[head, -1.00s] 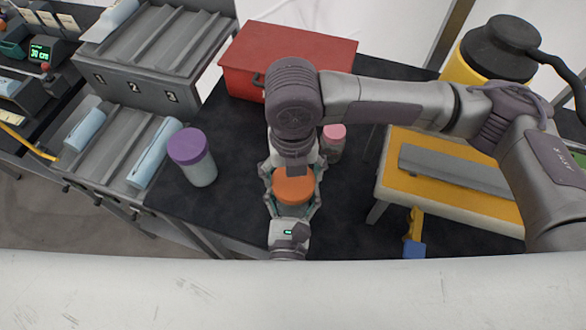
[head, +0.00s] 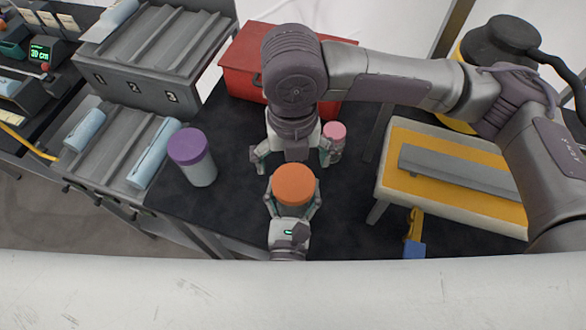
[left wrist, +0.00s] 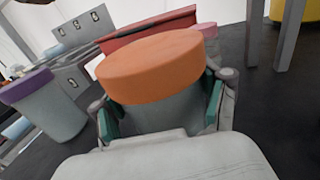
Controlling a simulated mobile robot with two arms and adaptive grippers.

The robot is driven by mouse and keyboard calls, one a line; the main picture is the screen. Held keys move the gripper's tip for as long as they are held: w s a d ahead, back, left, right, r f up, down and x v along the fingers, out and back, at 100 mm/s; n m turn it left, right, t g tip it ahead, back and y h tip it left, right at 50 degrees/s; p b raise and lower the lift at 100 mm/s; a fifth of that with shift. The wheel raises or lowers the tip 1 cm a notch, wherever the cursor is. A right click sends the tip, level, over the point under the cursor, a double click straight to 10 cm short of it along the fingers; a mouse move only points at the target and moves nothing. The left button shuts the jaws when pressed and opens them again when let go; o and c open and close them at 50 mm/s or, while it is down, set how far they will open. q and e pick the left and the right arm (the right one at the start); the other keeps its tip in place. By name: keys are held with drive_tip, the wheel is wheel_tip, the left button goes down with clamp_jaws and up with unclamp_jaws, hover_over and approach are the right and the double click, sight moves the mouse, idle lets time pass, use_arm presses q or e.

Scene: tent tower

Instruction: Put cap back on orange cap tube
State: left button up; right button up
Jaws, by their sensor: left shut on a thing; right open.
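The orange cap (head: 293,183) sits on top of the grey-green tube, seen from above in the head view. In the left wrist view the orange cap (left wrist: 152,66) rests on the tube body (left wrist: 160,112), and looks level with no clear gap. My left gripper (head: 292,206) is shut around the tube body below the cap, with green pads on both sides. My right gripper (head: 291,157) is open and empty, just beyond the cap, its fingers spread wide and apart from it.
A purple-capped tube (head: 192,157) stands to the left and a pink-capped one (head: 334,138) close beside my right gripper's finger. A red box (head: 243,68) stands behind. A yellow-topped bench (head: 450,176) is at right. Dark table is free between the purple-capped tube and my grippers.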

use_arm(q)
drive_tip(key=o, duration=1.7)
use_arm(e)
wheel_tip(320, 180, up, 7)
use_arm(q)
drive_tip(key=s, duration=0.8)
drive_tip(key=s+a, duration=0.1)
drive_tip(key=s, duration=0.3)
